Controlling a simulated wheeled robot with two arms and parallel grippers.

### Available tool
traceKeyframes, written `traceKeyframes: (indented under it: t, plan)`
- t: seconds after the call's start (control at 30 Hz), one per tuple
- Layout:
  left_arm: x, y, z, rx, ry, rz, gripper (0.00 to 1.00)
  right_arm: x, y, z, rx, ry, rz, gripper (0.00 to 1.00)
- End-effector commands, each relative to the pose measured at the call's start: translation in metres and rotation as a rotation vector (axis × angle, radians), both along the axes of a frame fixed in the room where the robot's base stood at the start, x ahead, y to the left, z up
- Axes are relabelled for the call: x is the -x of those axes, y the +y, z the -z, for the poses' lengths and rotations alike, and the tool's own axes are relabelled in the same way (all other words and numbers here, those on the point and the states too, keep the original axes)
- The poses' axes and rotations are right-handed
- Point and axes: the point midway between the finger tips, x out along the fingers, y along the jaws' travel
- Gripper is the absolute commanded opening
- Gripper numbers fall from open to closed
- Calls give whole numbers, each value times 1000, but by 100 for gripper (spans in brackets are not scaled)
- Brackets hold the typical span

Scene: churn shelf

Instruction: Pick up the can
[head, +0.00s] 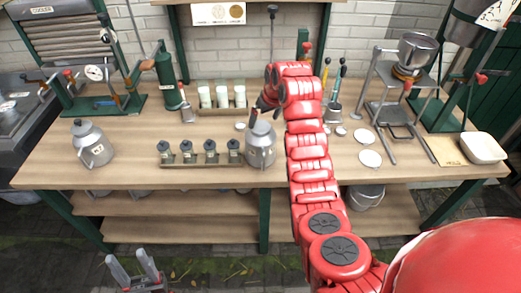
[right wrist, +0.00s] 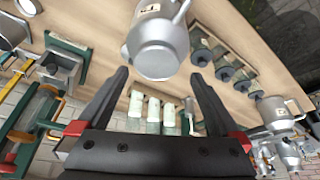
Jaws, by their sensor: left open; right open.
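A grey metal can (head: 261,146) with a spout or handle stands upright on the wooden bench (head: 330,178), near its front edge. It also shows in the right wrist view (right wrist: 158,45), just beyond the fingertips and lined up with the gap between them. My right gripper (right wrist: 160,75) is open and empty, reaching in from behind the can; in the head view the arm partly hides it. A similar metal can (head: 92,144) stands at the bench's left. My left gripper (head: 129,260) is open and empty, low in front of the bench.
A rack of several small dark-lidded jars (head: 200,153) stands just left of the nearer can. Several pale bottles (head: 222,95) stand behind it. White discs (head: 370,158) and a metal stand (head: 397,110) are on the right. Bench space between the left can and the jars is clear.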

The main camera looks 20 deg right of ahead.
Motion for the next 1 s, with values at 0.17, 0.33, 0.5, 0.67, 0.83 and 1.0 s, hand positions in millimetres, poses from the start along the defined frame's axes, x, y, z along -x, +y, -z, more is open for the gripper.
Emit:
traceKeyframes:
  t: [0.17, 0.33, 0.5, 0.67, 0.83, 1.0]
  plan:
    - [0, 0, -10, 0, 1, 0, 52, -4, 0, 6, 2, 0, 0, 100]
    - [0, 0, -31, 0, 1, 0, 52, -11, -1, 26, 1, 4, 1, 100]
    - [0, 0, -37, 0, 1, 0, 52, -19, 0, 46, 0, -2, 1, 100]
    - [0, 0, -38, 0, 1, 0, 52, -21, 1, 53, 2, -3, -1, 100]
    - [0, 0, -37, 0, 1, 0, 52, -22, 1, 54, 2, -5, 0, 100]
    - [0, 0, -37, 0, 1, 0, 52, -22, 0, 54, 2, -5, 0, 73]
